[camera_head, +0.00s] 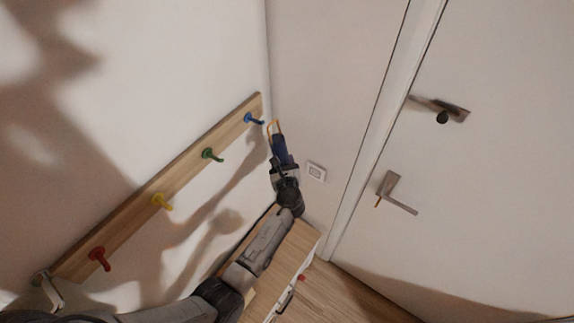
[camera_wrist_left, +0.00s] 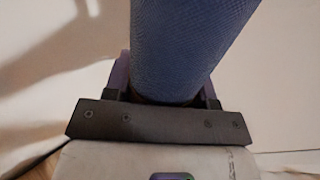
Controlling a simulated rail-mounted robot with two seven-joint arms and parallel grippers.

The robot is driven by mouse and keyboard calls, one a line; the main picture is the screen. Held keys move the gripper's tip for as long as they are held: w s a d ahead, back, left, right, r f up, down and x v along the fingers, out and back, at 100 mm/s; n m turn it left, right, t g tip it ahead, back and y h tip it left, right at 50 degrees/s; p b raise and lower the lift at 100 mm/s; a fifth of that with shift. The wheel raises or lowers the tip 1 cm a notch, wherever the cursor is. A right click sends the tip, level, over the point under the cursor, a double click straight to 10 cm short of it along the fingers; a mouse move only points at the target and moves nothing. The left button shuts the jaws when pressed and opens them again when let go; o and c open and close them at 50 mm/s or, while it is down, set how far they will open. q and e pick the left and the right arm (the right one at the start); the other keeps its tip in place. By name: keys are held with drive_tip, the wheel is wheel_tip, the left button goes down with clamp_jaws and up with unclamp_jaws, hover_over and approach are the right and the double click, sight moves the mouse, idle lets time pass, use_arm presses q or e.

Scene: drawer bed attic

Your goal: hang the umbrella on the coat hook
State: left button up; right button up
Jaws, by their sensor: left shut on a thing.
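The coat rack is a wooden board (camera_head: 182,178) on the left wall, with coloured pegs. The blue hook (camera_head: 253,119) is at its far upper end, near the corner. My left gripper (camera_head: 283,165) is shut on the dark blue umbrella (camera_head: 280,148), which points up and away from it. A yellow-orange loop (camera_head: 273,127) at the umbrella's far end is just right of the blue hook; I cannot tell whether they touch. In the left wrist view the umbrella's blue fabric (camera_wrist_left: 188,45) fills the space between the fingers. My right gripper is not in view.
Green (camera_head: 210,155), yellow (camera_head: 161,201) and red (camera_head: 99,257) hooks line the board. A wall socket (camera_head: 316,172) is right of my gripper. A white door (camera_head: 490,170) with a handle (camera_head: 394,193) stands at the right. A wooden-topped cabinet (camera_head: 290,243) lies below my arm.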

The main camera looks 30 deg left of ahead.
use_arm(q)
drive_tip(key=a+f, duration=0.1)
drive_tip(key=a, duration=0.5)
drive_tip(key=shift+a+b, duration=0.25)
drive_tip(key=shift+b, duration=0.15)
idle(0.3)
drive_tip(key=shift+w+f, duration=0.1)
drive_tip(key=shift+f, duration=0.05)
idle(0.5)
drive_tip(key=o, duration=1.2)
